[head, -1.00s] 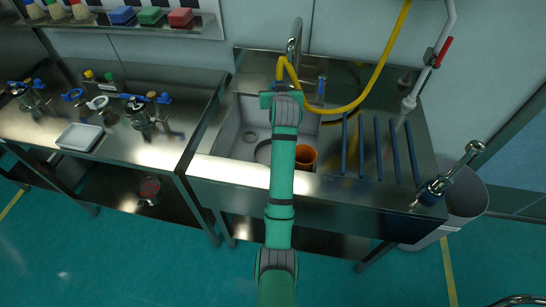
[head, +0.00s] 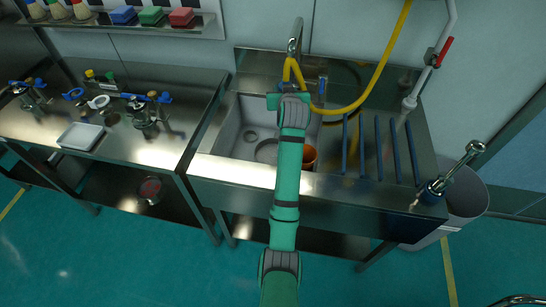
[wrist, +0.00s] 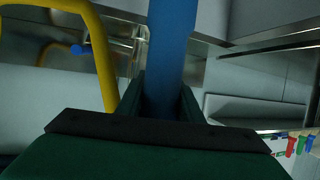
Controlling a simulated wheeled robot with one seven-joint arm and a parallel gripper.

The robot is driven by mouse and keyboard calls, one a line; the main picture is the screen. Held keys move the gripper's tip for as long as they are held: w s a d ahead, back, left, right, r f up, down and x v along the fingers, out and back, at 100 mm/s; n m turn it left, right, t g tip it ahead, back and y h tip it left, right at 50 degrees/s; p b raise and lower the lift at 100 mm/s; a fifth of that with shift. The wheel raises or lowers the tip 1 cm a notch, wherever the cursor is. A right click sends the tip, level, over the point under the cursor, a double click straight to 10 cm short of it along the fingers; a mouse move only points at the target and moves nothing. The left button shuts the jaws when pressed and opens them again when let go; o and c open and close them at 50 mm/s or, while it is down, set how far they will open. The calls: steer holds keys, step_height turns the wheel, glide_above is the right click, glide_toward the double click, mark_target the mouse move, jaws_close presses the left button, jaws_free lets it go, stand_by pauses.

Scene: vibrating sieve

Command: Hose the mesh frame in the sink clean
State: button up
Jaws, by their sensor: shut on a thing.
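My gripper (wrist: 165,105) is shut on a blue bar-like piece (wrist: 172,50), which looks like the handle of the hose's spray end. The yellow hose (wrist: 98,50) curves just left of it in the wrist view. In the head view the yellow hose (head: 372,85) hangs from above and loops to the far side of my wrist, which hides the fingers. The steel sink (head: 228,140) is below my arm. A round grey disc (head: 266,151) lies in it, perhaps the mesh frame, partly behind my arm. I see no water stream.
An orange cup (head: 310,158) stands in the sink just right of my arm. Blue bars (head: 379,150) line the drainboard at right. A faucet (head: 296,38) rises behind the sink. A steel bench (head: 180,120) with valves and a white tray (head: 80,136) is at left.

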stand_by(0.3)
steer(key=s+a, duration=0.5)
steer(key=s, duration=0.1)
steer(key=shift+s+a+r, duration=0.15)
steer(key=shift+s+r, duration=0.2)
stand_by(0.5)
steer(key=shift+w, duration=0.1)
stand_by(0.6)
